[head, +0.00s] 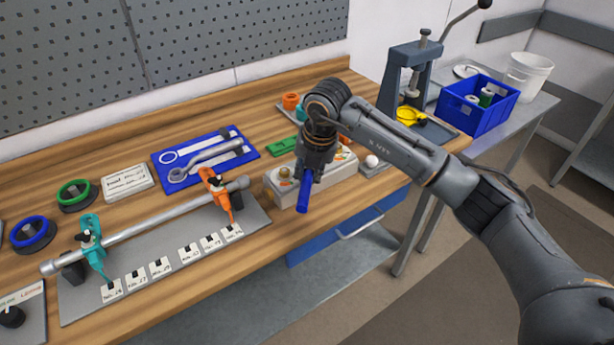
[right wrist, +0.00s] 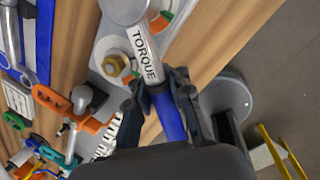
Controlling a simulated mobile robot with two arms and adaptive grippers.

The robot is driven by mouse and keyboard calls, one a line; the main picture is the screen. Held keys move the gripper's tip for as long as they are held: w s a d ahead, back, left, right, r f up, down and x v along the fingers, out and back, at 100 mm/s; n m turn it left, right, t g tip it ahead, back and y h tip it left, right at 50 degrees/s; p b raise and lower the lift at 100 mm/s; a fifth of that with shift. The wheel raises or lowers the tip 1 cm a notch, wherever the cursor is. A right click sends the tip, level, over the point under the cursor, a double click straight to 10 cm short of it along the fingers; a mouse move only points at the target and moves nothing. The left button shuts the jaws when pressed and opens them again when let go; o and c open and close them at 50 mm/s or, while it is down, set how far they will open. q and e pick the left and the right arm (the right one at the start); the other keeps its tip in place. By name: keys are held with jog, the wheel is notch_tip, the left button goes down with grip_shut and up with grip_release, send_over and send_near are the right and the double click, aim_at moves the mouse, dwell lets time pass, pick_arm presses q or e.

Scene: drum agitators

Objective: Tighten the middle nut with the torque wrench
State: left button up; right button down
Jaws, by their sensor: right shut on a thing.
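My right gripper (head: 305,176) is shut on the blue handle of the torque wrench (head: 303,196) over the front of a light grey block (head: 339,176). In the right wrist view the wrench (right wrist: 145,52) reads "TORQUE" on its white shaft, its blue handle between my fingers (right wrist: 158,85). Its round head is at the top edge, over the block's plate (right wrist: 102,48). A brass nut (right wrist: 115,64) stands on the plate beside the shaft, apart from it; it also shows in the head view (head: 284,172). The middle nut cannot be made out. My left gripper is not in view.
Left of the block, a grey rod (head: 150,222) rests on a plate with teal and orange clamps. A blue tool tray (head: 205,158) lies behind. A press (head: 408,80) and a blue bin (head: 478,104) stand to the right. The bench's front edge is close.

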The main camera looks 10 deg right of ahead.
jog(key=shift+r, duration=1.15)
dwell(1.4)
jog(key=shift+r+p, duration=0.1)
jog(key=shift+p, duration=0.2)
jog(key=shift+r+p, duration=0.7)
jog(key=shift+r, duration=0.7)
jog(key=c, duration=2)
grip_release()
grip_shut()
